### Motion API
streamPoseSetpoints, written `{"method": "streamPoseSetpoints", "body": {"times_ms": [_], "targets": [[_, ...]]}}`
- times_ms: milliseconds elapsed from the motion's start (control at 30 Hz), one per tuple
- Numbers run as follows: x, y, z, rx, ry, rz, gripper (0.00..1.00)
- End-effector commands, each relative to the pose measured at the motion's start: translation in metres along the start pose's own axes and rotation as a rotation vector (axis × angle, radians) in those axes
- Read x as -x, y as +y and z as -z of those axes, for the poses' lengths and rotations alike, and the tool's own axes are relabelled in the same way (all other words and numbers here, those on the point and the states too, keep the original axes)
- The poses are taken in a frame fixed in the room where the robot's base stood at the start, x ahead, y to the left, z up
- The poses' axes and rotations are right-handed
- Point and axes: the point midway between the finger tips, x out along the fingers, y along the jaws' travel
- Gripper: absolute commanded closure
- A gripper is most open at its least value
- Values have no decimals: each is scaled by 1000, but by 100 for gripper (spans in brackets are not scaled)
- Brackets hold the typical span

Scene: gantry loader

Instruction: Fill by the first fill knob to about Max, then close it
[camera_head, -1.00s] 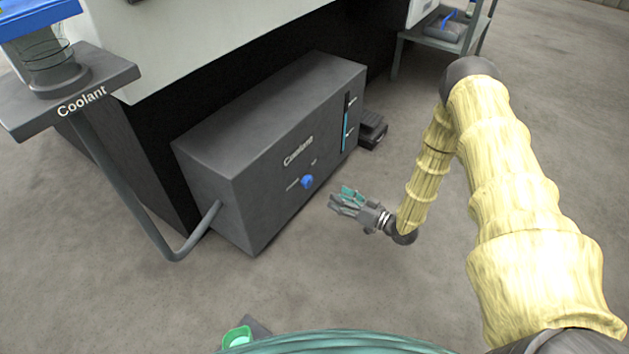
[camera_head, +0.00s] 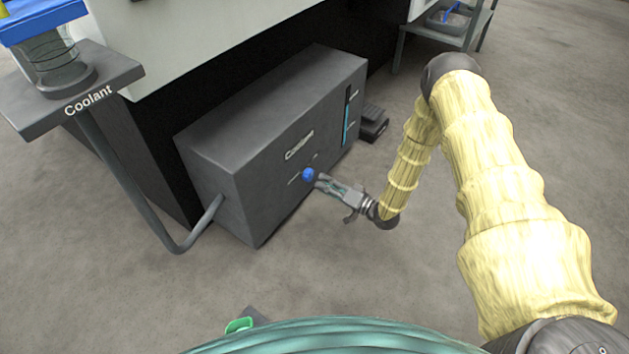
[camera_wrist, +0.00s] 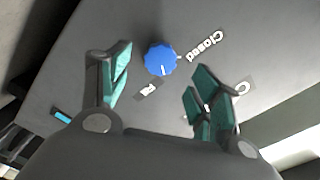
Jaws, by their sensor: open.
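The blue fill knob (camera_head: 308,174) is on the front face of the dark grey Coolant tank (camera_head: 222,165).
A grey pipe (camera_head: 150,220) runs from the tank's left side up to a Coolant shelf (camera_head: 105,75) holding a clear container. A dark pedal-like block (camera_head: 373,125) sits on the floor right of the tank.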

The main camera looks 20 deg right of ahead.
Motion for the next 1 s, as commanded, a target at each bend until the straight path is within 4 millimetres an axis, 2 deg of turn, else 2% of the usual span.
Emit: {"method": "streamPoseSetpoints", "body": {"times_ms": [100,300,500,767,867,1000], "targets": [[-20,2,-2,1,-1,1,37],[-44,1,-1,3,-1,1,37],[-53,0,0,1,0,0,37],[-54,0,0,1,0,-1,37],[-53,0,0,1,0,-1,51],[-53,0,0,1,0,-1,77]]}}
